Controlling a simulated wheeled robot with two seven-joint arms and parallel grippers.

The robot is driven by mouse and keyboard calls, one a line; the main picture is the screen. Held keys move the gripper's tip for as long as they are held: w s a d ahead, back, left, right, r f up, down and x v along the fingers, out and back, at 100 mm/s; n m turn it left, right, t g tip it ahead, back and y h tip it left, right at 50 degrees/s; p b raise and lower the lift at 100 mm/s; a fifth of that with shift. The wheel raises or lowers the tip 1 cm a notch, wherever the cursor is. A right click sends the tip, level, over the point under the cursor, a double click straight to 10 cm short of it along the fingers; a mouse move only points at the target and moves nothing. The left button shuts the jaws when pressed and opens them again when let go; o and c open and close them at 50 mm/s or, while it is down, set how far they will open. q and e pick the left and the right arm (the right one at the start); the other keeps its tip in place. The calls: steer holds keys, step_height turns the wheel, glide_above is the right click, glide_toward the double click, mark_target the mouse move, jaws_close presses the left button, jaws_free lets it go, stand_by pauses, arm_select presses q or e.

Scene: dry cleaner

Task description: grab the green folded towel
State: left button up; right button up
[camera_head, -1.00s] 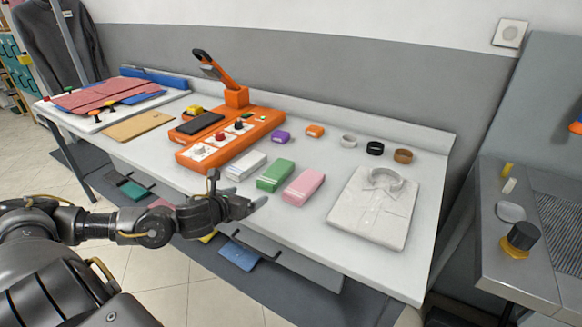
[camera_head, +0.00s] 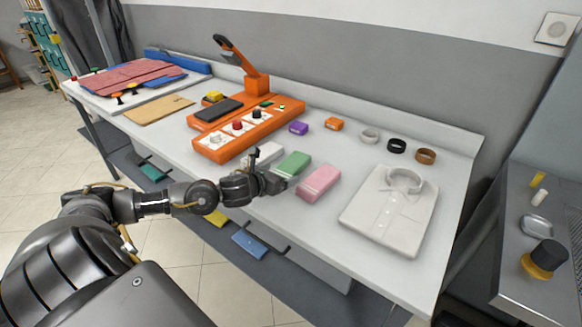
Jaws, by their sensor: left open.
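The green folded towel (camera_head: 292,165) lies on the white table between a white folded towel (camera_head: 264,153) on its left and a pink one (camera_head: 318,183) on its right. My left gripper (camera_head: 280,182) is open at the front side of the green towel, over the table's front part. Its fingers are close to the towel's near end; I cannot tell whether they touch it. The gripper and wrist partly hide the white towel. My right gripper is not in view.
An orange machine (camera_head: 240,128) with a raised lever stands behind and left. A folded white shirt (camera_head: 390,209) lies to the right. Small rolled items, such as a purple one (camera_head: 298,128), line the back. Bare table (camera_head: 340,148) lies behind the towels.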

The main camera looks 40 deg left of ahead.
mark_target(284, 171)
arm_select(q)
steer(key=shift+w, duration=0.25)
steer(key=p+x, duration=0.1)
steer(key=x, duration=0.2)
steer(key=shift+w+a+f+p, duration=0.2)
steer(key=shift+w+p, duration=0.05)
steer(key=shift+p, duration=0.05)
steer(key=shift+w+f, duration=0.25)
steer(key=shift+w, duration=0.2)
steer(key=c, duration=1.1)
steer(key=shift+o, duration=0.2)
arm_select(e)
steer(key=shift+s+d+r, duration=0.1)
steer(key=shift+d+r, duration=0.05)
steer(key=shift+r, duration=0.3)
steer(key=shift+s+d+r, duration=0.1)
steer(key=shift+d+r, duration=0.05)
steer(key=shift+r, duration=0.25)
